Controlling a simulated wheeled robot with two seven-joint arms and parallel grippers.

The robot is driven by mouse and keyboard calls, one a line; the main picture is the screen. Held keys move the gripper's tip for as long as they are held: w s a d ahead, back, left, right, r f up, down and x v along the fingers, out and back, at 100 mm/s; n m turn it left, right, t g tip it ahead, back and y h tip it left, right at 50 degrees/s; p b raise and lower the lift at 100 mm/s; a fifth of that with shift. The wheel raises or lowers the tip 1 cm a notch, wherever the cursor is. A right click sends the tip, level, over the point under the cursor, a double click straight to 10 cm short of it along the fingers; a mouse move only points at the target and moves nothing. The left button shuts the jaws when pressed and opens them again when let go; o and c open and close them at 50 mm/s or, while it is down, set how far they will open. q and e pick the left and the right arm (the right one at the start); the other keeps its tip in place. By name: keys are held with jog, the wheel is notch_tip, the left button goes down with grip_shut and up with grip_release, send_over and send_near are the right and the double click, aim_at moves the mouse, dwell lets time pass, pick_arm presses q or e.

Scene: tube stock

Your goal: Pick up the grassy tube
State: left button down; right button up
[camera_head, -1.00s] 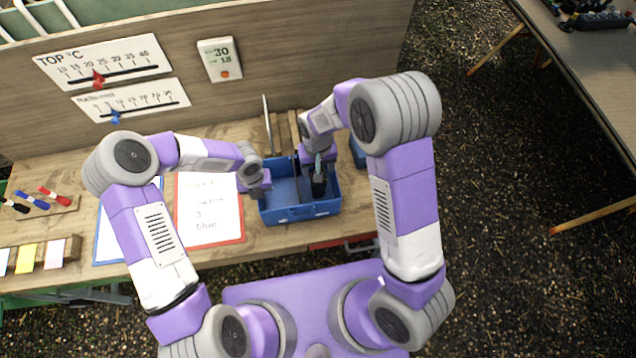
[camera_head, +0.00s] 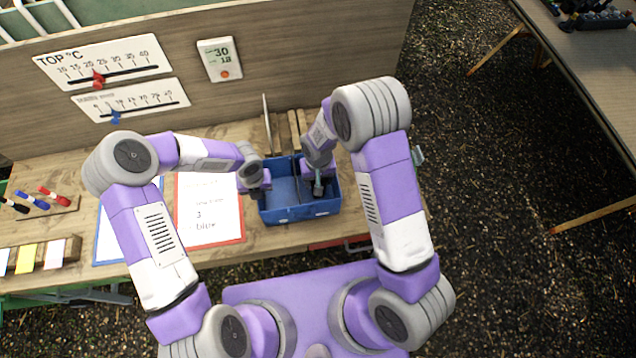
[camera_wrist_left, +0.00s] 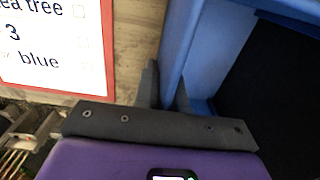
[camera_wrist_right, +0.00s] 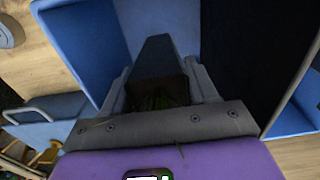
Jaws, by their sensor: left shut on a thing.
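A blue two-part tray (camera_head: 285,215) stands on the bench. My left gripper (camera_head: 262,190) is shut on its left wall; the left wrist view shows the fingers (camera_wrist_left: 166,90) on either side of the blue wall (camera_wrist_left: 178,50). A dark tapered tube (camera_wrist_right: 158,75) with green grassy bits at its near end lies between the fingers of my right gripper (camera_wrist_right: 160,85). I cannot tell whether those fingers press on it. In the head view my right gripper (camera_head: 318,180) is down at the tray's right compartment, mostly hiding the tube.
A red-edged sheet (camera_head: 208,215) lies left of the tray, with a blue-edged sheet beside it. Several markers (camera_head: 35,200) and coloured blocks (camera_head: 40,255) are further left. A wooden back panel (camera_head: 300,50) rises behind. Another table (camera_head: 600,70) stands at the right.

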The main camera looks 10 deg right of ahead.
jog(key=c, duration=0.4)
notch_tip(320, 180, up, 10)
jog(key=shift+r, duration=0.1)
pick_arm(q)
jog(key=c, duration=1.1)
grip_release()
jog(key=shift+c, duration=0.2)
jog(key=shift+r, duration=0.1)
notch_tip(320, 180, up, 12)
jog(key=shift+f, duration=0.1)
